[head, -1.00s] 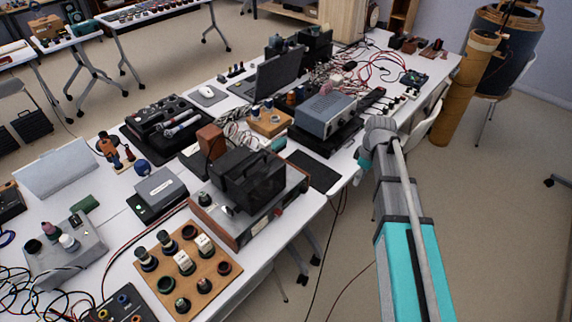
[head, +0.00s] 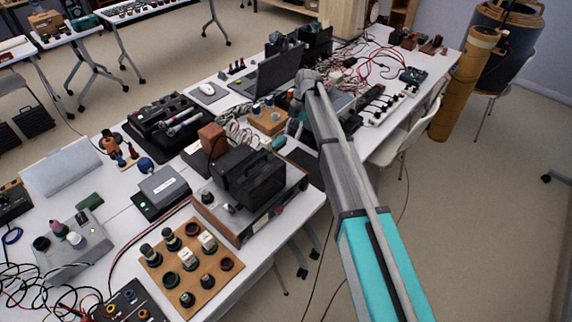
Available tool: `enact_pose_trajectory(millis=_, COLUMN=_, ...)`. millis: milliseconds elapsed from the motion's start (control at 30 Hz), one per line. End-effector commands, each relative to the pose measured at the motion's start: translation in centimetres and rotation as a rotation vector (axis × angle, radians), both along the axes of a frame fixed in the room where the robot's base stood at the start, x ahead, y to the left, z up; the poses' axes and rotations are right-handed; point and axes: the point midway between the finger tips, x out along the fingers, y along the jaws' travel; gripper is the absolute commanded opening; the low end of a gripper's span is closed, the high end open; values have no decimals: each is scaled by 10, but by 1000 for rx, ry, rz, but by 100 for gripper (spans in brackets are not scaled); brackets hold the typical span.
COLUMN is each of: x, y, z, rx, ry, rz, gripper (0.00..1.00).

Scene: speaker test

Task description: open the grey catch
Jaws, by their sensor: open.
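I cannot make out a grey catch for certain in the head view. A black case-like device (head: 250,180) stands on a wood-trimmed unit (head: 238,226) near the table's front edge; any small catch on it is too small to tell. My arm reaches in from the lower right, and its far joint is over the table, behind and to the right of the black device. My gripper cannot be made out; the arm's end is small and partly hidden behind its own links.
A wooden board with knobs (head: 190,268), a small grey box (head: 163,187), an open laptop (head: 270,72) and many cables crowd the white table. A wooden block (head: 268,121) stands close to my arm's end. A white chair (head: 400,145) stands at the table's right side.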

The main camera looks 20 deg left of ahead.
Motion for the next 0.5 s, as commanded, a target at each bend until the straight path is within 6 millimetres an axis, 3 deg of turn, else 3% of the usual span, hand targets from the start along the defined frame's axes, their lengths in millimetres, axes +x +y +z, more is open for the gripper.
enact_pose_trajectory(millis=500, x=-1, y=1, z=-3, rx=1, ry=-1, rz=4, gripper=49)
